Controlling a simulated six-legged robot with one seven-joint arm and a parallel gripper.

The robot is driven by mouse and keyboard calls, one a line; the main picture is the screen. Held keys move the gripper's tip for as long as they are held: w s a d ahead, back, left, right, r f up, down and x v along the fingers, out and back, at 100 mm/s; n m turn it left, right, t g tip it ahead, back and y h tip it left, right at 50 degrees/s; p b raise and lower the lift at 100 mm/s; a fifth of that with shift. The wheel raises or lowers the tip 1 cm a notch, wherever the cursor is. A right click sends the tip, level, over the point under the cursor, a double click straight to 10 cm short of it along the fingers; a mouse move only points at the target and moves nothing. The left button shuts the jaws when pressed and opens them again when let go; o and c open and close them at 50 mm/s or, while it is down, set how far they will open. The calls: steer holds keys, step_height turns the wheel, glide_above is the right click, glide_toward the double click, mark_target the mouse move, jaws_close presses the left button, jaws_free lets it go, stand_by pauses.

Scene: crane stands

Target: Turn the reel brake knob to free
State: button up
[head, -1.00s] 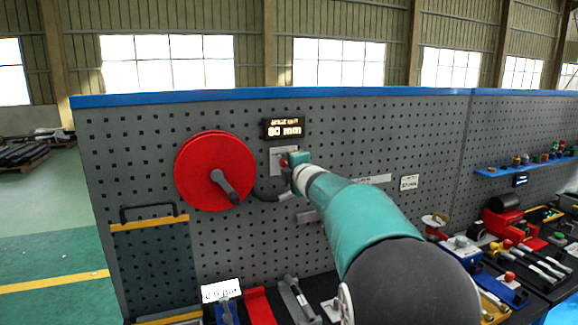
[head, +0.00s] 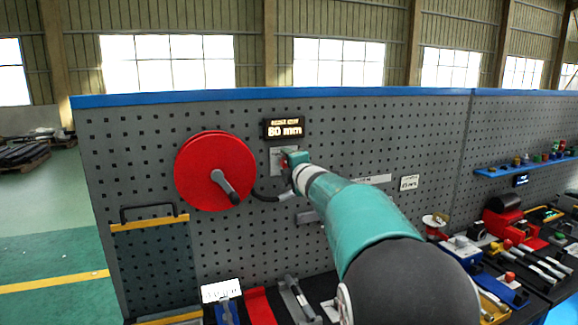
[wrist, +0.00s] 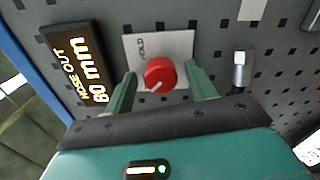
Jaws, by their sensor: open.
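The reel brake knob (wrist: 160,73) is a round red knob with a pale pointer line, on a light grey plate (wrist: 181,45) marked HOLD in the wrist view. My gripper (wrist: 158,82) is open, with one green finger on each side of the knob. I cannot tell if the fingers touch it. In the head view my gripper (head: 290,160) is at the plate (head: 279,153) on the pegboard, and my arm hides most of the knob. The red hose reel (head: 205,165) with a dark crank handle is to the left.
A display (head: 283,128) reading 80 mm hangs above the plate; it also shows in the wrist view (wrist: 77,62). A small metal fitting (wrist: 240,68) sits right of the knob. A dark hose (head: 268,197) curves below my gripper. Tools (head: 290,297) lie on the bench below.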

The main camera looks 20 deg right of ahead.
steer(key=s, duration=1.4)
steer(key=shift+r, duration=0.25)
steer(key=s+a+f+m+g, duration=0.4)
steer(key=s+a+f+m, duration=0.1)
steer(key=s, duration=0.5)
steer(key=s+a+f+m+g, duration=0.4)
steer(key=s+f+m, duration=0.4)
steer(key=s, duration=0.2)
steer(key=s+a+f+m+g, duration=0.4)
steer(key=s+a+f+m, duration=0.2)
steer(key=s, duration=0.4)
steer(key=shift+s+f+m, duration=0.3)
steer(key=shift+f+m, duration=0.05)
steer(key=shift+m, duration=0.15)
